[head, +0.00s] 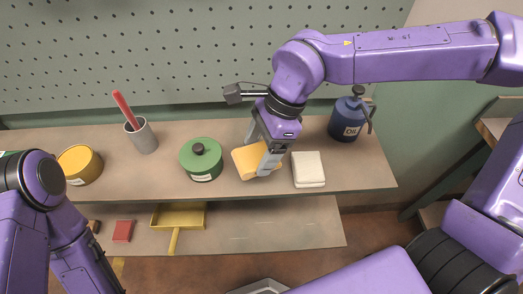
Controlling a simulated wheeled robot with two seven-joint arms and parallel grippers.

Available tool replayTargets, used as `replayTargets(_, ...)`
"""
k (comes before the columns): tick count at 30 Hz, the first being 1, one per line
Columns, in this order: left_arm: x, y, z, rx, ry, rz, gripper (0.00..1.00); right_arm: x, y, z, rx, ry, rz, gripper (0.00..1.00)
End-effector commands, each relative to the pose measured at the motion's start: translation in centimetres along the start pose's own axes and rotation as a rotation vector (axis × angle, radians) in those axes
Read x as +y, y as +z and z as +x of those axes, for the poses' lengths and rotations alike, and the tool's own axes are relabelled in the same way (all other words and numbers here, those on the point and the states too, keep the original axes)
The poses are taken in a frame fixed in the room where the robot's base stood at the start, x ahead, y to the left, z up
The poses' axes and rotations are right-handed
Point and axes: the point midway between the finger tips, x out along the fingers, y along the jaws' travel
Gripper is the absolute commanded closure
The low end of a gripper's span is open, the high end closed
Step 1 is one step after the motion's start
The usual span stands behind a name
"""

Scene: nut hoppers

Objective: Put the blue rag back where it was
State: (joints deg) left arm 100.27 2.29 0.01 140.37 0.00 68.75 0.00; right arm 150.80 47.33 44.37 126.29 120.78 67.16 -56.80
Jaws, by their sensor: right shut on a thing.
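I see no blue rag in the head view. My right gripper (262,152) points down over the upper shelf and is shut on a yellow-orange folded cloth or block (246,163), which looks tilted; whether it touches the shelf is hard to tell. A cream folded cloth (308,169) lies flat on the shelf just to the right of it. My left arm comes in at the left, and its gripper is out of the picture.
On the upper shelf (360,176) stand a yellow round tin (80,165), a grey cup (146,138) with a red stick, a green lidded pot (201,165) and a blue oil can (347,120). The lower shelf (310,222) holds a yellow dustpan (180,216) and a red block (123,231). A pegboard (180,60) stands behind.

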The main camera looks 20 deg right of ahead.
Motion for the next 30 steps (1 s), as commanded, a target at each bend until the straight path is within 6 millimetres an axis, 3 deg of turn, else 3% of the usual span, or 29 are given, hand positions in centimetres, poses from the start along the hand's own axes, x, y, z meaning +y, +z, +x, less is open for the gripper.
replayTargets(7, -0.1, -0.2, -0.6, 0.0, 0.0, 0.0, 1.0, -2.2, -2.3, 2.1, 0.002, 0.0, 0.004, 0.55)
replayTargets(12, -0.1, -0.2, -0.5, 0.0, 0.0, 0.0, 1.0, -2.2, -3.3, 4.8, 0.0, -0.001, 0.002, 0.55)
replayTargets(18, -0.1, -0.2, -0.4, 0.0, 0.0, 0.0, 1.0, -2.2, -3.4, 5.0, -0.001, -0.003, 0.002, 0.6)
replayTargets(19, -0.1, -0.2, -0.4, 0.0, 0.0, 0.0, 1.0, -2.2, -3.4, 5.0, -0.001, -0.002, 0.002, 0.24)
replayTargets(21, -0.1, -0.2, -0.4, 0.0, 0.0, 0.0, 1.0, -2.1, -3.4, 5.0, -0.001, -0.002, 0.002, 0.01)
replayTargets(30, -0.1, -0.2, -0.5, 0.0, 0.0, 0.0, 1.0, -2.2, -3.3, 4.4, -0.003, -0.005, 0.003, 0.0)
